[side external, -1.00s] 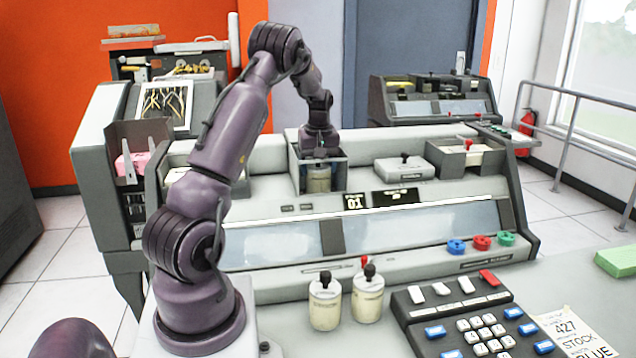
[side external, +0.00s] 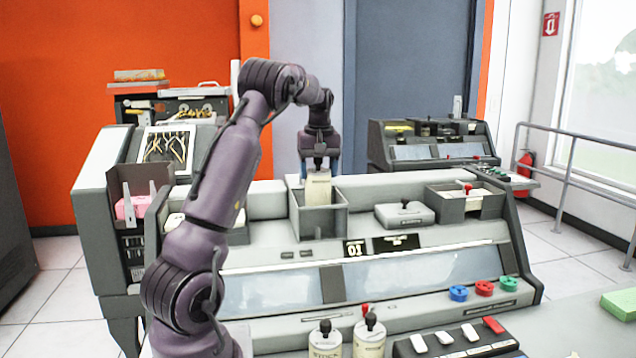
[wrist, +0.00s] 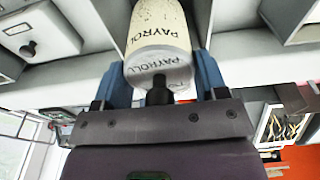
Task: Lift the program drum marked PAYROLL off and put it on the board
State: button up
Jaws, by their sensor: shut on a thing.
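The PAYROLL drum (wrist: 160,28) is a cream cylinder with a grey top and a black knob. Its name reads clearly in the wrist view. In the side view the drum (side external: 318,188) hangs upright in my gripper (side external: 319,165), its lower end at or just inside the mouth of a grey open-topped box (side external: 319,222) on the console. My gripper's blue fingers, also seen in the wrist view (wrist: 160,92), are shut around the drum's knob end. The board is not clearly identifiable in these frames.
Two similar drums with black knobs, one left (side external: 325,342) and one right (side external: 370,336), stand at the front. A grey lidded unit (side external: 404,215) and an open card box (side external: 465,203) sit right of the grey box. A keypad (side external: 458,343) is at the front right.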

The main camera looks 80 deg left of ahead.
jog(key=shift+r, duration=6.75)
